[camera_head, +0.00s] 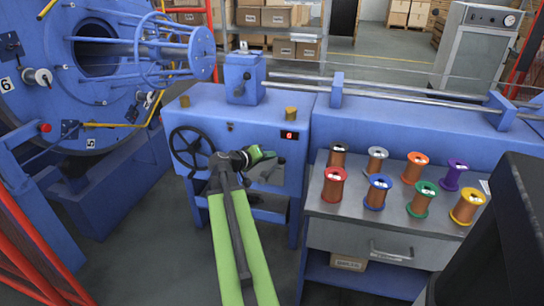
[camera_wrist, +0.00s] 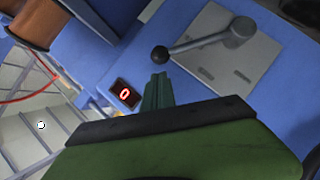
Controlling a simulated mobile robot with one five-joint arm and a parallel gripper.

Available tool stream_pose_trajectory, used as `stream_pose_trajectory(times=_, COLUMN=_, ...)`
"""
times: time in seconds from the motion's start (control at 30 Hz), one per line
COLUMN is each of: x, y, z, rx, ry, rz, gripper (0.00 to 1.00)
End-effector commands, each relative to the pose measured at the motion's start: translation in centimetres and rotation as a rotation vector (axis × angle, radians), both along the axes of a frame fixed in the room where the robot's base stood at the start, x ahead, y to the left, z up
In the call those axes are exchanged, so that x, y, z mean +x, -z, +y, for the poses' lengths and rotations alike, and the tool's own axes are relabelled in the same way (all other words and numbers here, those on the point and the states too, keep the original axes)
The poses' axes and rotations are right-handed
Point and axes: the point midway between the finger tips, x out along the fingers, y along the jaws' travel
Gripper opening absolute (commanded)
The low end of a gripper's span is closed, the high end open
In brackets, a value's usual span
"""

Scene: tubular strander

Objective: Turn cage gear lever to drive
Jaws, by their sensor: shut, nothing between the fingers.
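The gear lever shows in the wrist view as a grey metal arm (camera_wrist: 200,42) running from a round hub (camera_wrist: 240,28) to a black ball knob (camera_wrist: 160,54). It is mounted on a grey plate (camera_wrist: 225,65) on the blue machine front. My gripper (camera_wrist: 157,80) is shut and empty, its green fingertips just below the knob in the picture. A narrow gap shows between them, but I cannot tell the depth. In the head view my gripper (camera_head: 262,155) is at the blue cabinet front, near the plate (camera_head: 268,173), and mostly hides the lever. I cannot read any position marks.
A red digit display (camera_head: 289,135) is beside the lever; it reads 0 in the wrist view (camera_wrist: 124,92). A black handwheel (camera_head: 190,147) is left of my gripper. A bench (camera_head: 400,227) with several coloured spools is at the right. The floor at left front is clear.

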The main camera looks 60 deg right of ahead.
Motion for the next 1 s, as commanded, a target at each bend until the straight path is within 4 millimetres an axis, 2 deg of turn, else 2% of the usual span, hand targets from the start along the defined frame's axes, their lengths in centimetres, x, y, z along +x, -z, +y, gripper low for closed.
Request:
stream_pose_trajectory(times=0.03, x=0.7, y=-2.0, z=0.5, rx=-0.001, ry=-0.004, rz=0.001, gripper=0.00)
stream_pose_trajectory(times=0.07, x=1.1, y=-2.7, z=0.8, rx=-0.001, ry=-0.005, rz=0.000, gripper=0.00)
stream_pose_trajectory(times=0.2, x=1.7, y=-3.8, z=4.6, rx=-0.002, ry=-0.007, rz=0.001, gripper=0.00)
stream_pose_trajectory(times=0.4, x=2.6, y=-5.2, z=8.2, rx=-0.001, ry=-0.006, rz=0.000, gripper=0.00)
stream_pose_trajectory(times=0.6, x=3.0, y=-5.6, z=9.5, rx=0.000, ry=-0.001, rz=0.001, gripper=0.00)
stream_pose_trajectory(times=0.9, x=3.2, y=-5.5, z=9.6, rx=-0.001, ry=-0.002, rz=0.002, gripper=0.00)
stream_pose_trajectory(times=0.97, x=4.1, y=-5.5, z=10.2, rx=-0.001, ry=-0.020, rz=0.001, gripper=0.00)
stream_pose_trajectory(times=1.0, x=5.4, y=-5.5, z=11.1, rx=0.000, ry=-0.044, rz=0.001, gripper=0.00)
